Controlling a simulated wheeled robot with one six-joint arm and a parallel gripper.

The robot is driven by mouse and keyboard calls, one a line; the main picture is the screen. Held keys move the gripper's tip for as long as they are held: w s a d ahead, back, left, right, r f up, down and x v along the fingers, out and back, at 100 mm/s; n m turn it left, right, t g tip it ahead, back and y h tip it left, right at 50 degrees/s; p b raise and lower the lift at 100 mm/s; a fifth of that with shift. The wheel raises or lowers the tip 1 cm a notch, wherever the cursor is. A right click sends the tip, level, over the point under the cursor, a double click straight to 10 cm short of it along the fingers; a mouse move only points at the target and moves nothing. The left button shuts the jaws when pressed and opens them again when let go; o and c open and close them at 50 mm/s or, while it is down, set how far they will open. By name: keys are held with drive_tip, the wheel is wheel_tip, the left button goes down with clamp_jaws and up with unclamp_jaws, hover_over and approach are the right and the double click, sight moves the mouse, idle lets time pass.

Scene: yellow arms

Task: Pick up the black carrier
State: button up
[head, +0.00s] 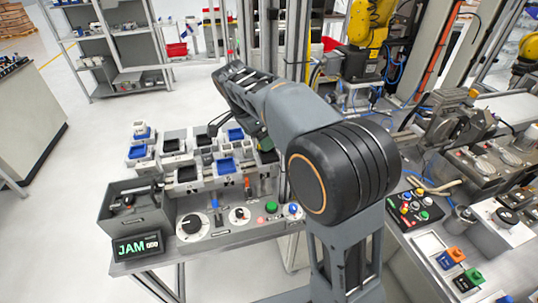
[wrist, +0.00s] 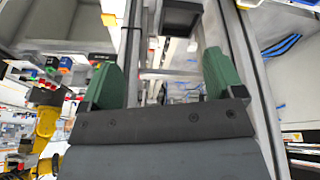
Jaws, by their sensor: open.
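Several carriers with black or blue tops stand in pale holders on the bench in the head view. Black ones include a black carrier (head: 172,145) at the back left and another black carrier (head: 187,174) at the front; I cannot tell which one is meant. My gripper (wrist: 160,80) shows two green fingers spread wide apart, with nothing held between them. In the head view my arm reaches over the right side of the carriers and hides part of them. No carrier is clearly identifiable in the wrist view.
A grey bin (head: 136,218) and a JAM display (head: 139,247) stand at the bench's left end. A control panel with dials and buttons (head: 238,216) lies along the front edge. A second panel (head: 414,207) is at right. Open floor lies left of the bench.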

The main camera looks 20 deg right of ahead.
drive_tip(key=w+m, duration=0.2)
drive_tip(key=m+h+p, duration=0.1)
drive_tip(key=m, duration=0.1)
hover_over(269, 157)
drive_tip(key=a, duration=0.2)
wheel_tip(269, 157, down, 7)
drive_tip(key=shift+a+r, duration=0.1)
drive_tip(key=shift+p+x, duration=0.95)
drive_tip(key=shift+x, duration=1.85)
drive_tip(key=shift+s+a, duration=0.1)
drive_tip(key=shift+s, duration=0.05)
drive_tip(key=shift+r, duration=0.1)
drive_tip(key=c, duration=0.9)
